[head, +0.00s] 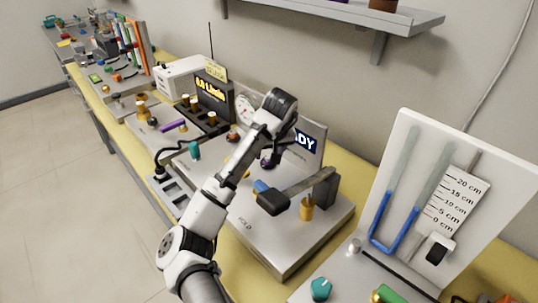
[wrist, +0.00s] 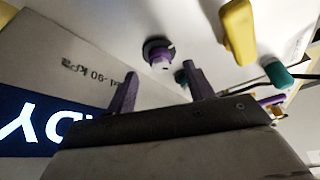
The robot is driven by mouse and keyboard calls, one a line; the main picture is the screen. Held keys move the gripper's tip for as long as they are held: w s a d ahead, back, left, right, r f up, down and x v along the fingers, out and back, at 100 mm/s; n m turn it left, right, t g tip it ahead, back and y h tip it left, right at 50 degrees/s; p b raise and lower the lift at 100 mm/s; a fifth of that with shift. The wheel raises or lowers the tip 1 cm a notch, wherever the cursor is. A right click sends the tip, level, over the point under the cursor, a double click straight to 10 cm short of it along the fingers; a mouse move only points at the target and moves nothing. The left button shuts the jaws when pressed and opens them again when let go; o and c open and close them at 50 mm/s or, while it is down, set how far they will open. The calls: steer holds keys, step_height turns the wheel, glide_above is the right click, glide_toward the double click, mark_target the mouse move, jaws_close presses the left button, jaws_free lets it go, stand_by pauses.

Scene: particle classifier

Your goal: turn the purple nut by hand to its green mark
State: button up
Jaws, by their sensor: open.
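The purple nut (wrist: 158,50) is on the pale face of the machine in the wrist view, with a lighter end at its centre. My gripper (wrist: 160,70) is open, its two dark purple fingers apart. The nut appears beyond the fingertips, between them in the picture; I see no contact. In the head view, my gripper (head: 273,152) is over the middle machine, and a small purple part (head: 268,161) shows just below it. I cannot make out the nut's green mark in either view.
A yellow handle (wrist: 238,30) and a teal knob (wrist: 278,74) are right of the nut. The lit display (wrist: 40,130) is at the left. In the head view, a dark lever arm (head: 295,192) stands right of my gripper, and a U-tube board (head: 440,190) is farther right.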

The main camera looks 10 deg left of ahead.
mark_target(267, 157)
steer(key=shift+x, duration=1.65)
steer(key=c, duration=1)
steer(key=shift+m+p, duration=0.3)
steer(key=shift+p, duration=0.05)
steer(key=m+h, duration=0.1)
steer(key=m, duration=0.2)
steer(key=shift+a+h+p, duration=0.1)
steer(key=shift+h+p, duration=0.2)
steer(key=shift+p, duration=0.1)
steer(key=shift+a+m+t+h+p, duration=0.1)
steer(key=shift+m+t+h+p, duration=0.2)
steer(key=shift+m, duration=0.7)
steer(key=shift+a+m+h+p, duration=0.1)
steer(key=shift+m+h, duration=0.3)
steer(key=shift+m, duration=0.6)
